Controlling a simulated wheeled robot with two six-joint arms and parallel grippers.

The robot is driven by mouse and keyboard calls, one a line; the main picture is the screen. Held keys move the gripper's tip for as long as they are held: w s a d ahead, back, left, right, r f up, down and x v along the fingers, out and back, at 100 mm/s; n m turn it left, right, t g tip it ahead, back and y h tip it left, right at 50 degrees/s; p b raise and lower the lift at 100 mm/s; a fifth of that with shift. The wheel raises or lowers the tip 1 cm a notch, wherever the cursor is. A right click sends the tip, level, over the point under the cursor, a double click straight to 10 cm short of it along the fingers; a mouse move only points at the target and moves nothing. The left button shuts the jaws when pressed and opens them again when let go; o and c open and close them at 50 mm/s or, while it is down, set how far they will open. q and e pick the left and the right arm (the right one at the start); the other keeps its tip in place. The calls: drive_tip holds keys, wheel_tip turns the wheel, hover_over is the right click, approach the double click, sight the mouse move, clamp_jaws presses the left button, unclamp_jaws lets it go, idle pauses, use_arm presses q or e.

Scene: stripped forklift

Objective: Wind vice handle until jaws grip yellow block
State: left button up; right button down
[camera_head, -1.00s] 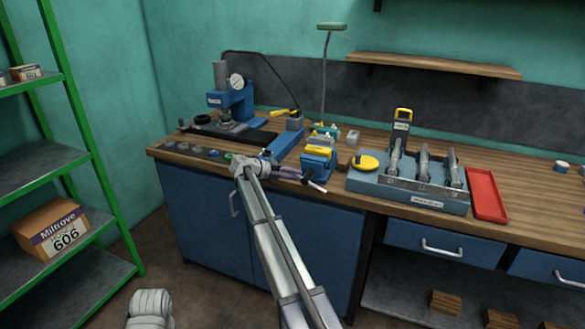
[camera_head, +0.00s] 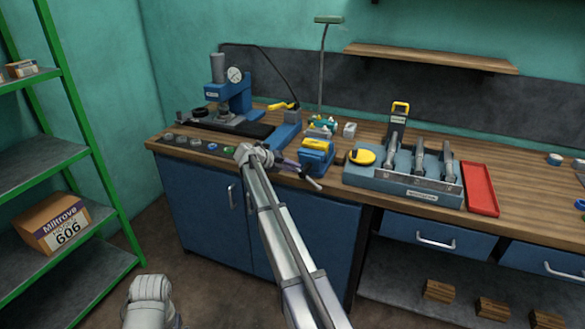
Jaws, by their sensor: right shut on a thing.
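The blue vice (camera_head: 316,162) stands at the bench's front edge, just right of the middle of the head view. The yellow block (camera_head: 317,145) sits at its top between the jaws. From this angle I cannot tell whether the jaws touch it. The vice handle (camera_head: 313,183) sticks out at the front with a pale end. My right gripper (camera_head: 297,169) reaches in from the left of the vice and is shut on the handle; its fingertips are small and partly hidden. My left gripper is out of view; only a part of my left arm shows at the bottom left.
A blue press (camera_head: 236,98) stands at the back left. Right of the vice are a yellow disc (camera_head: 362,157), a grey-blue rack (camera_head: 400,184) with several upright tools, and a red tray (camera_head: 479,189). Small round parts line the bench's front left. The bench's right side is mostly clear.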

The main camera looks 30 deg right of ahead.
drive_tip(key=c, duration=0.8)
unclamp_jaws()
drive_tip(key=shift+s+f, duration=0.1)
drive_tip(key=shift+s, duration=0.05)
drive_tip(key=shift+c, duration=0.2)
drive_tip(key=shift+a, duration=0.1)
drive_tip(key=p+v, duration=0.4)
drive_tip(key=v, duration=0.3)
drive_tip(key=shift+a+r, duration=0.25)
drive_tip(key=shift+a, duration=0.05)
